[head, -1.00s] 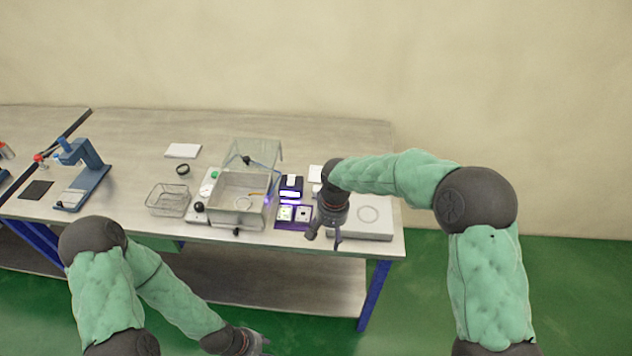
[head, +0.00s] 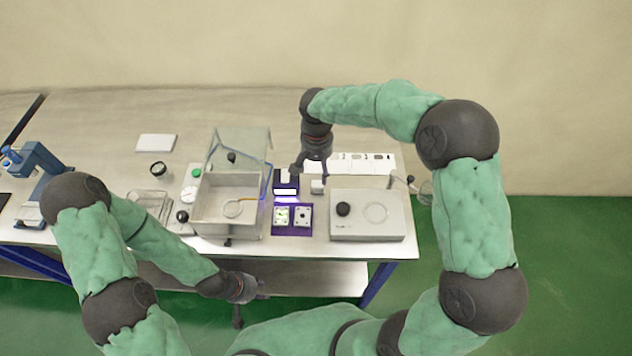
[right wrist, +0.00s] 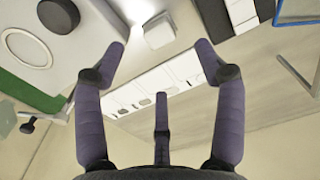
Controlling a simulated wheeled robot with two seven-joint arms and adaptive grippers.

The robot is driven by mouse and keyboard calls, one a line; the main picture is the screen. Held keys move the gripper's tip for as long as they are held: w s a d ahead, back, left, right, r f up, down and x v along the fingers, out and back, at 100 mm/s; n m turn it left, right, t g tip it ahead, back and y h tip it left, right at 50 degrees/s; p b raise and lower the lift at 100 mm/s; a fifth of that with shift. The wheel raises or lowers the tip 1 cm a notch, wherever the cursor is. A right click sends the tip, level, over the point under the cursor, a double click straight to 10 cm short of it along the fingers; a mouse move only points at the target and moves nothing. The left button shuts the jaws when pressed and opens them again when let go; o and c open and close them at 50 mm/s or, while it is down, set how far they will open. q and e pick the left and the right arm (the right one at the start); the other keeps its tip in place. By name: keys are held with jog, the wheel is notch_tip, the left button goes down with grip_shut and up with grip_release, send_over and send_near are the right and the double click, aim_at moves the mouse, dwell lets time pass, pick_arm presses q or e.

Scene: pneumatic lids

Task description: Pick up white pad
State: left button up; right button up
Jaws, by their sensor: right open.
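A small white pad, block-like with rounded edges (head: 317,186), lies on the table between the lit purple-framed device and the grey box. It also shows in the right wrist view (right wrist: 159,31), near the top, beyond and between my fingertips. My right gripper (head: 309,172) is above and just behind the pad, pointing down. Its fingers are spread in the right wrist view (right wrist: 158,68), with nothing between them. My left gripper (head: 250,296) is low in front of the table edge, away from the pad; its finger opening is unclear.
A grey box with a black knob (head: 367,222) stands right of the pad. The lit device (head: 286,188) and a clear-lidded chamber (head: 228,200) stand left. White labelled cards (head: 365,163) lie behind. A flat white slab (head: 156,143) lies at back left.

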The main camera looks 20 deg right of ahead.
aim_at(317, 183)
notch_tip(317, 183, down, 9)
jog(key=shift+d+f+b, duration=0.1)
jog(key=shift+b, duration=0.6)
jog(key=c, duration=1.3)
